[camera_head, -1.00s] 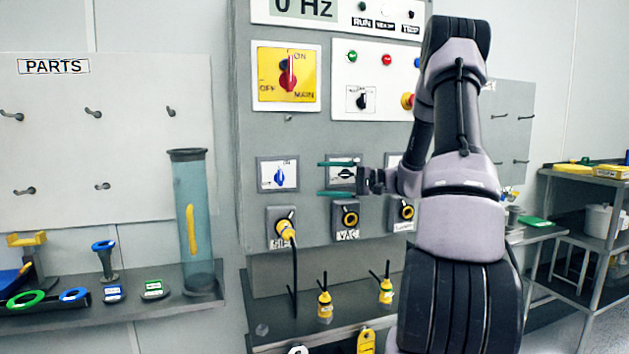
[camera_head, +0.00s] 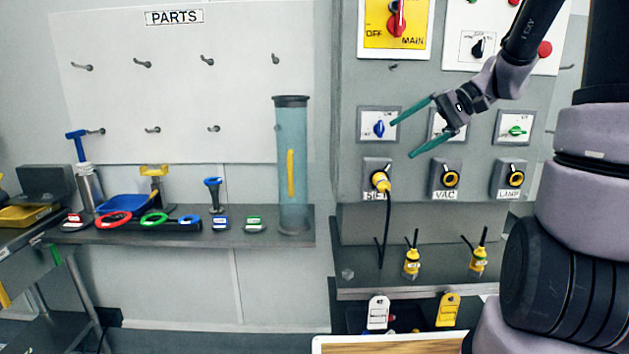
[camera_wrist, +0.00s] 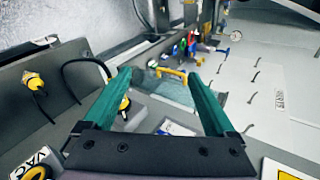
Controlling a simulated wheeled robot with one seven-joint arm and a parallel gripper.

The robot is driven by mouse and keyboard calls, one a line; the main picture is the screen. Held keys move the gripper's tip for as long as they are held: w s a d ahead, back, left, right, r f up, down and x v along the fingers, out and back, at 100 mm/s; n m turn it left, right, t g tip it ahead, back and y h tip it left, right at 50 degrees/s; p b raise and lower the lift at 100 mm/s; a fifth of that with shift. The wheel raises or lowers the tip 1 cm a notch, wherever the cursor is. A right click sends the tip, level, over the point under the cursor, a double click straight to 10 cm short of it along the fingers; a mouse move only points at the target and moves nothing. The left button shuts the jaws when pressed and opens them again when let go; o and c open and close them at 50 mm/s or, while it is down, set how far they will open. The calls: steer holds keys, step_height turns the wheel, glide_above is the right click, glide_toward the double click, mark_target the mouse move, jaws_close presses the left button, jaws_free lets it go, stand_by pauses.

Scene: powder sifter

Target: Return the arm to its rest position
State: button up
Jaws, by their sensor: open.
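My gripper (camera_head: 408,133) is in front of the grey control panel (camera_head: 350,180), its two green fingers spread apart and pointing left with nothing between them. The fingers are beside the blue switch (camera_head: 379,128) and partly cover the middle switch (camera_head: 437,122); I cannot tell whether they touch the panel. In the wrist view the open green fingers (camera_wrist: 158,100) frame the shelf area beyond. My arm comes in from the right side of the head view.
The sockets below include one with a yellow plug (camera_head: 382,182). A clear tube (camera_head: 292,200) stands on the parts shelf (camera_head: 180,236) at left, with several small items. Two yellow plugs rest on the ledge (camera_head: 375,280) under the panel. The pegboard (camera_head: 240,110) is above the shelf.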

steer(key=s+d+r+t+h, duration=0.1)
steer(key=s+r+t+h, duration=0.1)
steer(key=s, duration=0.3)
steer(key=s+r+m+t+h, duration=0.1)
steer(key=s+r+t+h, duration=0.1)
steer(key=s+h, duration=0.2)
steer(key=s+d+r+t+h, duration=0.1)
steer(key=s+r+h, duration=0.1)
steer(key=s, duration=0.4)
steer(key=shift+d+t+h, duration=0.3)
steer(key=shift+t+h, duration=0.1)
steer(key=shift+h, duration=0.1)
